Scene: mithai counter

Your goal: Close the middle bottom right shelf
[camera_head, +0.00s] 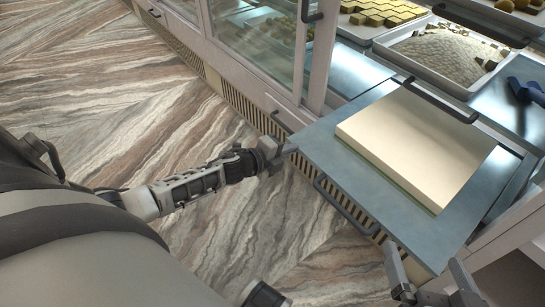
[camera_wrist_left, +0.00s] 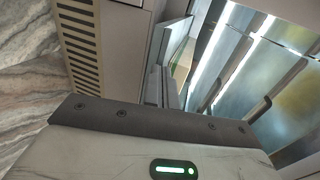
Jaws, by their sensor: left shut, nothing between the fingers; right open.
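The pulled-out shelf (camera_head: 318,147) is a blue-grey slab sticking out from the counter in the head view. It has a dark bar handle (camera_head: 345,207) along its front side. A thick cream block (camera_head: 415,140) with a green lower edge lies on it. My left gripper (camera_head: 277,154) is shut and empty, close to the shelf's left corner; I cannot tell whether it touches. In the left wrist view its fingers (camera_wrist_left: 161,87) are partly hidden behind the wrist body. My right gripper (camera_head: 435,280) is open at the bottom, near the shelf's near corner.
Glass-fronted cabinet doors (camera_head: 255,45) with dark handles stand behind the shelf. Trays of sweets (camera_head: 445,55) fill the counter at the top right. A slatted vent panel (camera_head: 240,105) runs along the cabinet base. The marbled floor (camera_head: 110,90) is clear at the left.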

